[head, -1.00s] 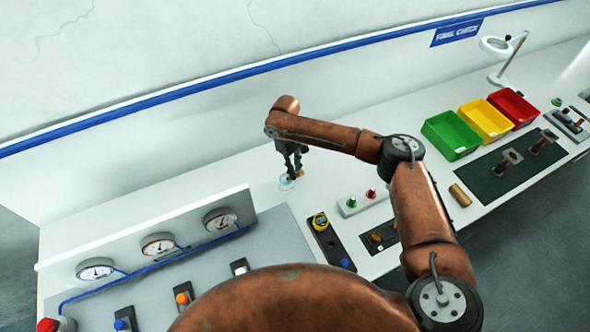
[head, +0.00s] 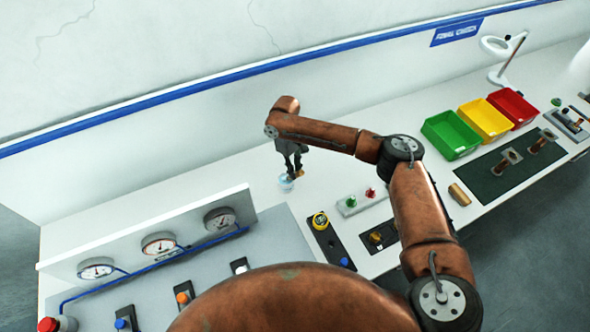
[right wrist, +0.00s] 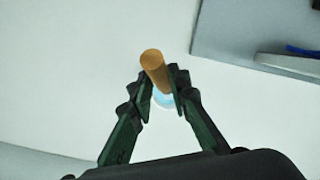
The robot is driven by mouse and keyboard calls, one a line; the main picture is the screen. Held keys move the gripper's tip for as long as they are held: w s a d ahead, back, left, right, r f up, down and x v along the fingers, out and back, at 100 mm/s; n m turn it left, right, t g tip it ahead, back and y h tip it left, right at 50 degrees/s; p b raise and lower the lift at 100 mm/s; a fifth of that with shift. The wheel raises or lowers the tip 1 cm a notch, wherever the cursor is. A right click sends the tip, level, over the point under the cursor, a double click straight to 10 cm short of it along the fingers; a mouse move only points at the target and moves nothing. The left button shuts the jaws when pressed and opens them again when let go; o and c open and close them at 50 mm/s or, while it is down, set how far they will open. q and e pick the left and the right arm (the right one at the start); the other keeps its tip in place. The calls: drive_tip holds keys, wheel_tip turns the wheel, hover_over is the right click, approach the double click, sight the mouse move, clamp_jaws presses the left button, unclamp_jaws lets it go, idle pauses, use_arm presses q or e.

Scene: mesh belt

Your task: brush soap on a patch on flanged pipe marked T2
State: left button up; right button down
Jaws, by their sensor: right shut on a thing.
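My right gripper (head: 292,174) is shut on the orange-brown handle of a brush, which also shows in the right wrist view (right wrist: 154,66). The brush's bristles are hidden. A small cup with light blue soap (head: 286,183) stands on the bench right below the fingers; it also shows in part behind the handle in the wrist view (right wrist: 163,100). I cannot tell whether the brush touches the soap. Two brown flanged pipes, a nearer one (head: 505,161) and a farther one (head: 540,142), lie on a dark green mat at the right. No T2 mark is readable. My left gripper is not in view.
Green (head: 450,136), yellow (head: 485,119) and red (head: 513,108) bins stand behind the mat (head: 492,184). A gauge panel (head: 150,228) stands at the left. A small block with green and red knobs (head: 358,202) sits right of the cup. Bare bench surrounds the cup.

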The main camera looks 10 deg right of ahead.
drive_tip(key=shift+s+f+p, duration=0.15)
drive_tip(key=shift+p, duration=0.25)
idle(1.5)
drive_tip(key=shift+r+p, duration=0.9)
drive_tip(key=shift+p, duration=0.15)
wheel_tip(320, 180, up, 6)
drive_tip(key=p, duration=0.6)
drive_tip(key=shift+f, duration=0.35)
